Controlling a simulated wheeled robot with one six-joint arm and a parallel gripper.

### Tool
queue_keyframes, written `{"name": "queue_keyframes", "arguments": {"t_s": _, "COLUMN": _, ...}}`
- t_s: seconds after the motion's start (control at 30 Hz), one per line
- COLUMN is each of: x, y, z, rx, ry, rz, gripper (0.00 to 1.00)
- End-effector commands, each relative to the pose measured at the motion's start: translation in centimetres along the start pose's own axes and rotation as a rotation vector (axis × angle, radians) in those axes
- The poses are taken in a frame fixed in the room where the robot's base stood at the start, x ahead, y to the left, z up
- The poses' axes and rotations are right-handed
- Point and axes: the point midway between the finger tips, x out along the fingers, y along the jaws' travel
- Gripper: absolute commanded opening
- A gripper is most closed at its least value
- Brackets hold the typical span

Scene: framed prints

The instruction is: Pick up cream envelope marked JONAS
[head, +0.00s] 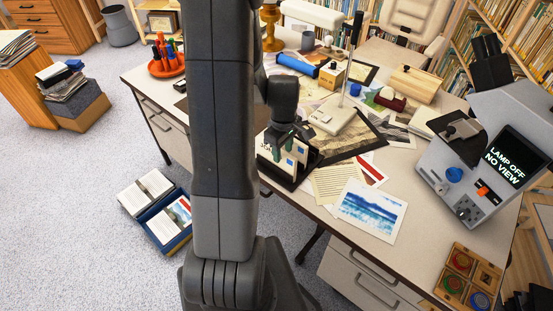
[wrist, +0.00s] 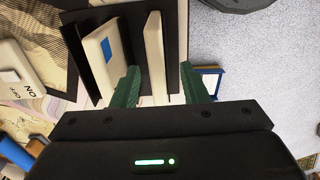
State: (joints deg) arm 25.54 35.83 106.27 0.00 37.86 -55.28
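A black upright holder (head: 308,163) on the desk holds cream envelopes with blue stamps. In the head view a cream envelope (head: 266,149) at the holder's front shows partly hidden dark lettering, perhaps the start of JONAS. My gripper (head: 288,136) is directly above the holder, pointing down. In the wrist view the green fingers of my gripper (wrist: 160,86) are apart, with a cream envelope seen edge-on (wrist: 154,55) between them. Another cream envelope with a blue stamp (wrist: 101,55) stands left of the left finger. Contact cannot be told.
A lamp base (head: 333,117) stands close behind the holder. A striped paper (head: 337,184) and a blue seascape print (head: 371,208) lie to its right. A microscope-like viewer (head: 485,160) stands at the far right. A blue box (head: 167,240) lies on the floor at left.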

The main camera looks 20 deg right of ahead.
Motion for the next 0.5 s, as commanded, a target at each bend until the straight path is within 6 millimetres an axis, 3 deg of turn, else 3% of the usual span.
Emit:
{"name": "queue_keyframes", "arguments": {"t_s": 0.3, "x": 3.7, "y": 0.2, "z": 0.1, "rx": 0.000, "ry": -0.002, "rz": -0.003, "gripper": 0.40}}
{"name": "queue_keyframes", "arguments": {"t_s": 0.5, "x": 4.6, "y": 0.2, "z": 0.1, "rx": 0.000, "ry": -0.001, "rz": -0.001, "gripper": 0.40}}
